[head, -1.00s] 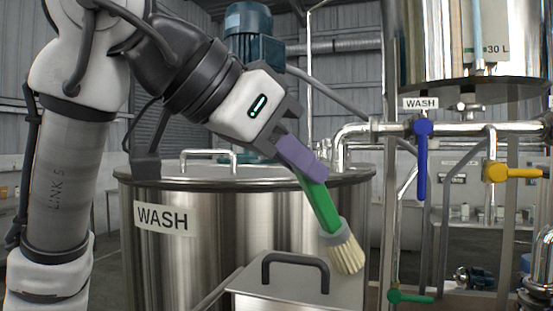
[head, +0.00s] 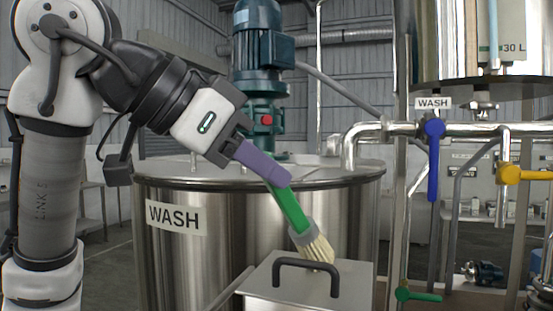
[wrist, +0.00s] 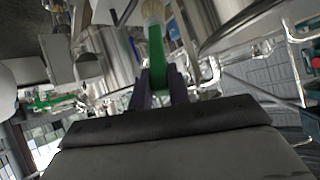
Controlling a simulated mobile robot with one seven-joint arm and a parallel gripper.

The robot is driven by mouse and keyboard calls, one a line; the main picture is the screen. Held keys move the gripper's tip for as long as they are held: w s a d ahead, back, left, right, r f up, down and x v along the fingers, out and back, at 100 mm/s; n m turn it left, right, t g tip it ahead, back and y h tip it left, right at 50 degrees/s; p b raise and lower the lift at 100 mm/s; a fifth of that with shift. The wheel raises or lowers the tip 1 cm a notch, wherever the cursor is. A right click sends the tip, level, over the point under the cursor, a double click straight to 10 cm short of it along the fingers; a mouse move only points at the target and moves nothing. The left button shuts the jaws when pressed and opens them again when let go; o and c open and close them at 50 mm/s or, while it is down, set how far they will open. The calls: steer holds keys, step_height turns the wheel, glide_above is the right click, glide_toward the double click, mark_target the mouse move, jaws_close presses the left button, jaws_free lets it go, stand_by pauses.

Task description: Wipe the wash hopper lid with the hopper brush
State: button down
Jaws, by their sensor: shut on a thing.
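My gripper (head: 264,165) has purple fingers and is shut on the green handle of the hopper brush (head: 290,208). The brush points down and to the right, with a grey collar and pale bristles. The bristle tips are at the wash hopper lid (head: 347,270), a flat grey metal lid with a black handle, close behind the handle. I cannot tell for sure whether they touch the lid. In the wrist view the brush (wrist: 156,55) stands between my fingers (wrist: 160,90), its bristles at the top edge.
The steel WASH tank (head: 280,230) stands right behind the hopper, with a blue motor (head: 258,50) on top. To the right are pipes with a blue valve handle (head: 433,160), a yellow one (head: 520,174) and a green one (head: 412,296). A steel vessel (head: 455,40) hangs above.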

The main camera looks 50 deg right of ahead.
steer(key=w+a, duration=0.1)
steer(key=w, duration=0.5)
steer(key=shift+a, duration=0.4)
steer(key=shift+r, duration=2.95)
step_height(320, 180, up, 3)
